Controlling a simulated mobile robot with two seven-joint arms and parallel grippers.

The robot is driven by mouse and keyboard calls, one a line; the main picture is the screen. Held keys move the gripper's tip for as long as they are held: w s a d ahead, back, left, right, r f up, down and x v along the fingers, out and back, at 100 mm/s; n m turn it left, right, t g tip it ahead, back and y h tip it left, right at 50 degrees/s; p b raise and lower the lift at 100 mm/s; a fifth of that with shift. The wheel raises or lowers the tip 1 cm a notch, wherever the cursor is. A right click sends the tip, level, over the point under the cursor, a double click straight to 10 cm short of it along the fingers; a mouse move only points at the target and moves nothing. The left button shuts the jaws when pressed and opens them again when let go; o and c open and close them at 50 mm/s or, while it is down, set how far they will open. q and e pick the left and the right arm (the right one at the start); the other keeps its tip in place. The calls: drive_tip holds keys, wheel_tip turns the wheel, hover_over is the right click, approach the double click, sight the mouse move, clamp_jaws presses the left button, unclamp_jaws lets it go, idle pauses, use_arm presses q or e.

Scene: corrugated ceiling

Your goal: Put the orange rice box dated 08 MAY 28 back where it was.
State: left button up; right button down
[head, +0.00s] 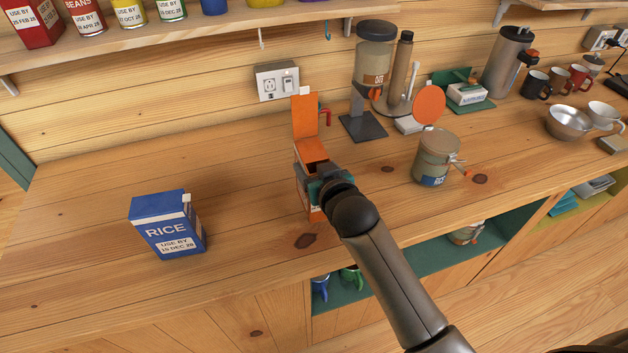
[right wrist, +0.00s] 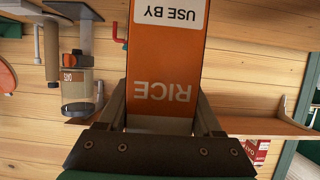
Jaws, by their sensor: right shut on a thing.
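The orange rice box (head: 309,153) stands upright at mid-counter with its lid flap raised; I cannot tell whether its base touches the counter. My right gripper (head: 325,180) is shut on it from the front and hides much of its body. In the right wrist view the box (right wrist: 165,60) is between the two fingers (right wrist: 163,110) and appears upside down, showing RICE and USE BY; its date is cut off. A blue rice box (head: 168,226), USE BY 15 DEC 28, stands at the left of the counter. My left gripper is not in view.
A rice canister (head: 436,160) with its round orange lid open stands right of the box. An oats dispenser (head: 372,80) stands behind. A wall shelf (head: 150,39) holds a red box and several cans. Bare counter lies between the two boxes.

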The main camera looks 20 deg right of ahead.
drive_tip(key=shift+f+b, duration=0.35)
drive_tip(key=shift+f, duration=1.55)
drive_tip(key=shift+f, duration=0.2)
drive_tip(key=shift+c, duration=0.2)
unclamp_jaws()
drive_tip(key=shift+r, duration=0.15)
drive_tip(key=p+v, duration=0.1)
drive_tip(key=v, duration=1.1)
